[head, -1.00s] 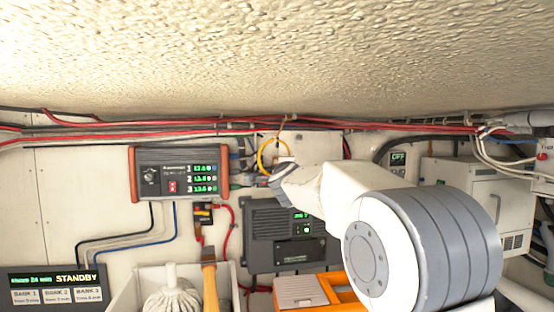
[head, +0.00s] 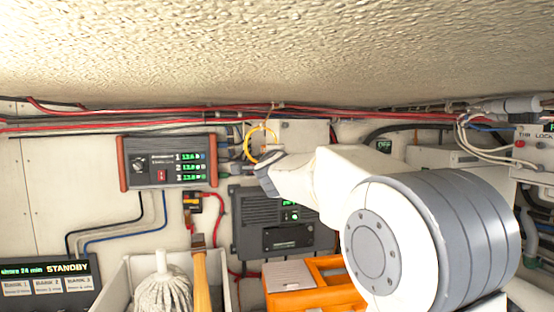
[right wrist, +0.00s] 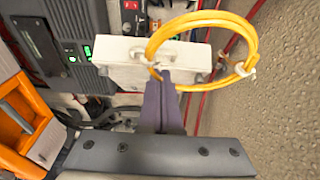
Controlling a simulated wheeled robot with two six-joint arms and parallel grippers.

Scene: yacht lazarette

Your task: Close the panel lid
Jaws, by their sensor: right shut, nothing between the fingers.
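A pale panel (head: 302,134) is on the back wall in the head view, partly behind my right arm. The right wrist view shows a white slab-like panel (right wrist: 115,63) with a yellow cable loop (right wrist: 205,35) across its face. I cannot tell for sure which part is the lid, or how far open it stands. My right gripper (right wrist: 164,82) is shut and empty, with its fingertips close to the panel's edge and the loop; contact is unclear. In the head view its wrist (head: 268,175) is just below the loop (head: 260,145). My left gripper is not in view.
A charger with green digits (head: 168,162) is on the wall at left, and a grey unit (head: 270,222) hangs below my right wrist. Red and black cables (head: 180,121) run above. A white bin (head: 122,285) and an orange case (head: 315,290) stand below.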

